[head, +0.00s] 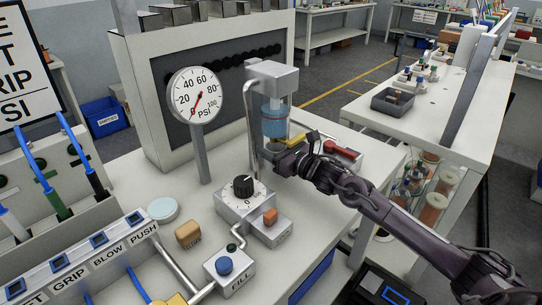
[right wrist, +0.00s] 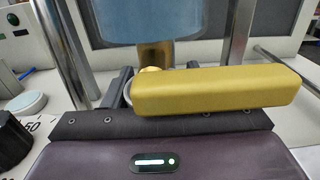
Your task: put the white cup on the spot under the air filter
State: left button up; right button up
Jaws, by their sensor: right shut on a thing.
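The air filter (head: 272,92), with a grey cap and a blue bowl, hangs from a pipe beside the gauge. Its blue bowl (right wrist: 140,18) and brass lower end (right wrist: 155,55) show in the right wrist view. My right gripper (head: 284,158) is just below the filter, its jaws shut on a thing. A pale curved rim (right wrist: 127,93) shows between the fingers, apparently the white cup. Most of it is hidden behind a yellow bar (right wrist: 215,90). The yellow bar also shows in the head view (head: 298,139). The spot under the filter is hidden. My left gripper is out of view.
A gauge (head: 196,95) on a post and a black dial (head: 243,186) on a grey box stand left of my right gripper. A pale round disc (head: 162,209) and a tan block (head: 188,234) lie further left. A red-handled part (head: 341,150) is to the right.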

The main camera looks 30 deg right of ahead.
notch_tip(320, 180, down, 3)
jog(key=shift+w+f+p, duration=0.1)
jog(key=shift+p, duration=0.35)
jog(key=shift+f, duration=0.1)
jog(key=shift+f, duration=0.1)
jog(key=shift+f+b, duration=0.15)
jog(key=shift+b, duration=0.2)
jog(key=o, duration=1)
jog(key=shift+o, duration=0.2)
jog(key=shift+r, duration=0.2)
jog(key=shift+p, duration=0.3)
jog(key=v, duration=1.2)
jog(key=shift+b, duration=0.3)
